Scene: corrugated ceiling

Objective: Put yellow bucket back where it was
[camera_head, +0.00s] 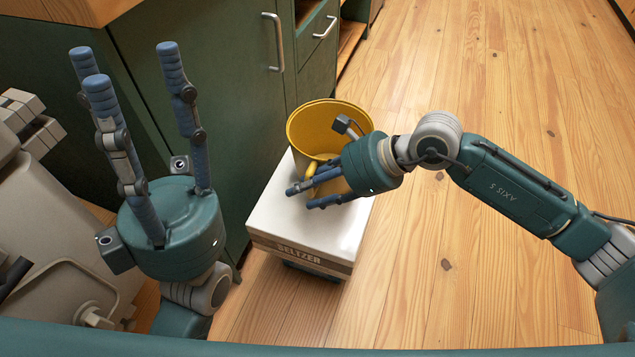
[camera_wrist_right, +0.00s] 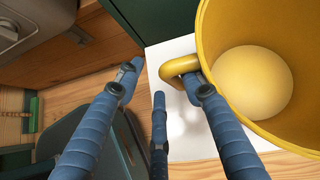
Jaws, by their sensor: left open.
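The yellow bucket (camera_head: 305,125) stands upright on a white box marked SELTZER (camera_head: 275,225), towards its back. Its inside also shows at the right of the right wrist view (camera_wrist_right: 225,25). My right gripper (camera_head: 305,192) is in front of the bucket and hides part of it. In the right wrist view its fingers (camera_wrist_right: 155,85) are spread, and one finger lies at the yellow loop handle (camera_wrist_right: 178,66), seemingly inside the loop. The fingers are not closed around the handle. My left gripper (camera_head: 128,68) is open and empty, fingers up, left of the box.
A dark green cabinet (camera_head: 215,75) with metal handles stands behind and left of the box. A grey-beige machine (camera_head: 50,220) is at the far left. The wooden floor (camera_head: 440,270) is clear in front and right of the box.

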